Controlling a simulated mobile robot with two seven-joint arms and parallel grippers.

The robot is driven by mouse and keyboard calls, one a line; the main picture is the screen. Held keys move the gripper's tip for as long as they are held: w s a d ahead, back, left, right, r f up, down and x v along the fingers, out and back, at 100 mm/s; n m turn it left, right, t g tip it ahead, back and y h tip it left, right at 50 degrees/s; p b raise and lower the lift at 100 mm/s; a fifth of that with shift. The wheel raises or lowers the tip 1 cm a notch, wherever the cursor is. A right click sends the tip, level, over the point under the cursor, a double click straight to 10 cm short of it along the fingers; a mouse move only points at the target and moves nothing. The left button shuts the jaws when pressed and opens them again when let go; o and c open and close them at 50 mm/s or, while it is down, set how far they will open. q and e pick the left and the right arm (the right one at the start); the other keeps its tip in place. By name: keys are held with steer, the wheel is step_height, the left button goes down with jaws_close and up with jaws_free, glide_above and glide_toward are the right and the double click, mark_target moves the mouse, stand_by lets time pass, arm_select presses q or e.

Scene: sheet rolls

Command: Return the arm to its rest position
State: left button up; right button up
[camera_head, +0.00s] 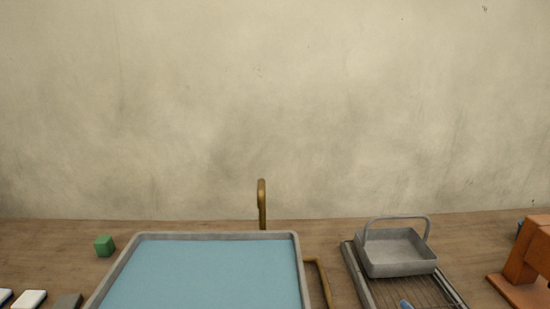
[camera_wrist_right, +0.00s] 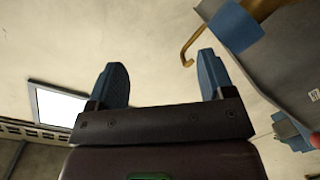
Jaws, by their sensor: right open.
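My right gripper (camera_wrist_right: 161,60) shows in the right wrist view, with its two blue fingers spread wide apart. Nothing is between the fingers, and the pale room surface shows through the gap. My left arm and gripper cannot be made out in either view.
A grey-rimmed basin with a blue inside (camera_head: 205,275) stands on the wooden counter (camera_head: 40,245). A brass tap (camera_head: 262,205) rises behind it. A grey basket (camera_head: 397,252) sits on a rack (camera_head: 455,300). A green cube (camera_head: 104,246) is left; an orange-brown stand (camera_head: 527,265) is right.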

steer(key=s+d+f+m+g+h, duration=0.1)
steer(key=s+d+f+m+g, duration=0.1)
steer(key=f, duration=0.1)
steer(key=s+d+f+m+g+h, duration=0.1)
steer(key=s+d+f+g, duration=0.1)
steer(key=s+f, duration=0.1)
steer(key=s+d+f+m+g+h, duration=0.1)
steer(key=s+d+f+m+g, duration=0.1)
steer(key=s+f, duration=0.1)
steer(key=shift+s+f+m+g, duration=0.15)
steer(key=shift+f+m+g, duration=0.2)
steer(key=shift+f, duration=0.35)
steer(key=s+d+f+m+g, duration=0.15)
steer(key=s+f+g, duration=0.25)
steer(key=s, duration=0.4)
steer(key=s+d+f+m+g, duration=0.1)
steer(key=s+f+m+g, duration=0.2)
steer(key=s, duration=0.4)
steer(key=w+f+n+t+y, duration=0.1)
steer(key=w+f+t, duration=0.7)
steer(key=shift+w+a+f+n+y, duration=0.2)
steer(key=shift+w+a+n+y, duration=0.1)
steer(key=shift+a+y, duration=0.1)
